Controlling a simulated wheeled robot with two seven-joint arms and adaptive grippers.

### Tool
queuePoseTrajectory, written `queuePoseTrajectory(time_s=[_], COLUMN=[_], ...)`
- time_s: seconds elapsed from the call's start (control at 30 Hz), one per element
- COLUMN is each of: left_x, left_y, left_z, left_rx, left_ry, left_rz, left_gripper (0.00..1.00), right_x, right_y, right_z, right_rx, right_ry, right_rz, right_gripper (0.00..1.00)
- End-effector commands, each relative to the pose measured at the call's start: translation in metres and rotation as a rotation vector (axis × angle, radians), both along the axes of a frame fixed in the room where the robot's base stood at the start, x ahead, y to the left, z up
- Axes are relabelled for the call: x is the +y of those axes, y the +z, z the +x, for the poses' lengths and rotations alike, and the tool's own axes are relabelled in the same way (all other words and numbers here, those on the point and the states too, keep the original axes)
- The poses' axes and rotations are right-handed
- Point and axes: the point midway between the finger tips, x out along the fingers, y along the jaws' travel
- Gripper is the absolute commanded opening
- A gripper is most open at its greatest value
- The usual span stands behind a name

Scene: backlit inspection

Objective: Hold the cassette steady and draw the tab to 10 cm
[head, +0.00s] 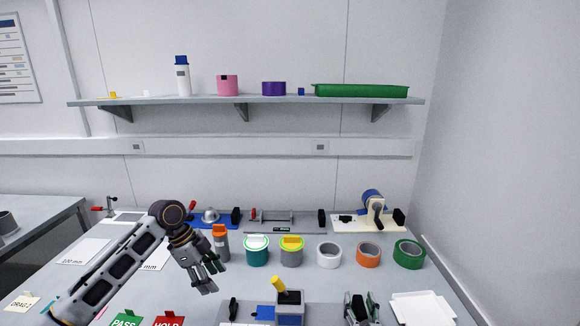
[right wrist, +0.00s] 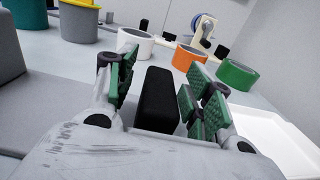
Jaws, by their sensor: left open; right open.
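A grey box with a dark top and a yellow piece sticking up (head: 289,305), which looks like the cassette, stands at the bottom middle of the head view. A blue part (head: 264,312) sits at its left side. I cannot tell which part is the tab. My left gripper (head: 208,280) is open and empty, above the table to the left of the box. My right gripper (head: 362,309) is open to the right of the box. In the right wrist view, a black upright block (right wrist: 157,98) stands between its fingers, with gaps on both sides.
Behind are an orange-topped bottle (head: 221,245), a teal jar (head: 257,254), a grey jar (head: 291,255) and white (head: 329,257), orange (head: 368,256) and green (head: 409,256) rolls. PASS (head: 125,319) and HOLD (head: 168,320) cards lie front left. A white tray (head: 422,308) lies at right.

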Motion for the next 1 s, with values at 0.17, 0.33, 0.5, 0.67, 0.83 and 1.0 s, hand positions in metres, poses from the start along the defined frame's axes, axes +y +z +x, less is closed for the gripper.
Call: queuePoseTrajectory(time_s=[0.17,0.33,0.5,0.67,0.83,1.0], left_x=[0.0,0.0,0.0,0.0,0.0,0.0], left_y=[0.0,0.0,0.0,0.0,0.0,0.0], left_z=[0.0,0.0,0.0,0.0,0.0,0.0], left_rx=[0.0,0.0,0.0,0.0,0.0,0.0], left_ry=[0.0,0.0,0.0,0.0,0.0,0.0], left_rz=[0.0,0.0,0.0,0.0,0.0,0.0], left_gripper=[0.54,0.54,0.54,0.54,0.54,0.54], right_x=[0.0,0.0,0.0,0.001,0.001,0.001], right_y=[0.0,0.0,-0.001,-0.001,-0.001,-0.001], right_z=[-0.004,-0.014,-0.029,-0.045,-0.061,-0.078], right_rx=[0.0,0.001,0.001,0.002,0.001,0.002], right_ry=[0.0,0.001,0.001,0.001,0.0,0.001], right_rz=[-0.001,-0.001,-0.001,0.0,0.0,-0.001], right_gripper=[0.52,0.52,0.52,0.52,0.52,0.52])
